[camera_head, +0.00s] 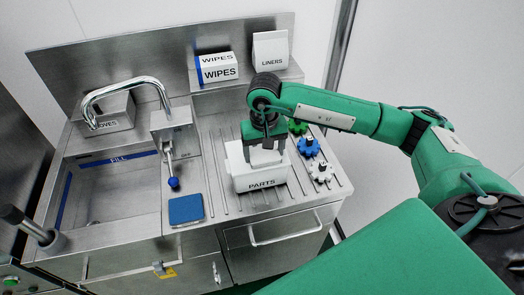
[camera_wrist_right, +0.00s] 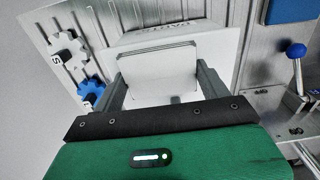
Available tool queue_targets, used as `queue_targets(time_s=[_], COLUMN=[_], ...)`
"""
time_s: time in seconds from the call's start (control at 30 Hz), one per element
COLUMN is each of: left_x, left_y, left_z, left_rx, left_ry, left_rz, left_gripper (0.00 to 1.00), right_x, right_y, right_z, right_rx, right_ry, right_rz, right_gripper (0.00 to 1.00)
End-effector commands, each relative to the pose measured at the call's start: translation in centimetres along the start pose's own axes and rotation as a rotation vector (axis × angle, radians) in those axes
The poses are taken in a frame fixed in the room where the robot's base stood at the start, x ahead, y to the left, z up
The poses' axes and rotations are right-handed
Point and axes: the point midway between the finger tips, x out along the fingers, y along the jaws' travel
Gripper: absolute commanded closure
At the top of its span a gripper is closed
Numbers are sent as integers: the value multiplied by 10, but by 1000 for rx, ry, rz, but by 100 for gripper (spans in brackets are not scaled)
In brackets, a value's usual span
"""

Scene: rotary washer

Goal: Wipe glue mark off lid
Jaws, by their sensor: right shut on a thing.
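The white box labelled PARTS (camera_head: 261,184) stands on the ribbed steel drainboard. My right gripper (camera_head: 266,157) is directly above it, pointing down. In the right wrist view, its two fingers (camera_wrist_right: 158,82) are closed on the sides of a pale, flat, round-cornered piece (camera_wrist_right: 158,66) at the top of the box; it looks like part of the lid, but I cannot tell for certain. I cannot make out a glue mark on the visible surfaces. A blue square pad (camera_head: 186,209) lies on the counter's front part, left of the box. My left gripper is not in view.
Green, blue (camera_head: 309,147) and white (camera_head: 321,171) gears stand right of the box. A blue-knobbed lever (camera_head: 173,183) stands behind the pad. The sink (camera_head: 110,200) with its curved faucet is at left. WIPES (camera_head: 219,70) and LINERS (camera_head: 271,50) boxes are at the back.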

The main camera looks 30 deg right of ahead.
Motion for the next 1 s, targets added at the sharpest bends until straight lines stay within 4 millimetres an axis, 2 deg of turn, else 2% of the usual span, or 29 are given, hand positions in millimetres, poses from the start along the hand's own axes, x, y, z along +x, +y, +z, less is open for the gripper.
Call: queue_targets(time_s=[0.17, 0.53, 1.0], left_x=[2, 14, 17], left_y=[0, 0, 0], left_z=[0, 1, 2], left_rx=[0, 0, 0], left_ry=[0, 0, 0], left_rz=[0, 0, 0], left_gripper=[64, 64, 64], right_x=[1, 4, 4], right_y=[3, 25, 32], right_z=[0, 0, 0], right_rx=[0, 1, 2], right_ry=[1, 1, 0], right_rz=[0, 1, 3], right_gripper=[42, 42, 42])
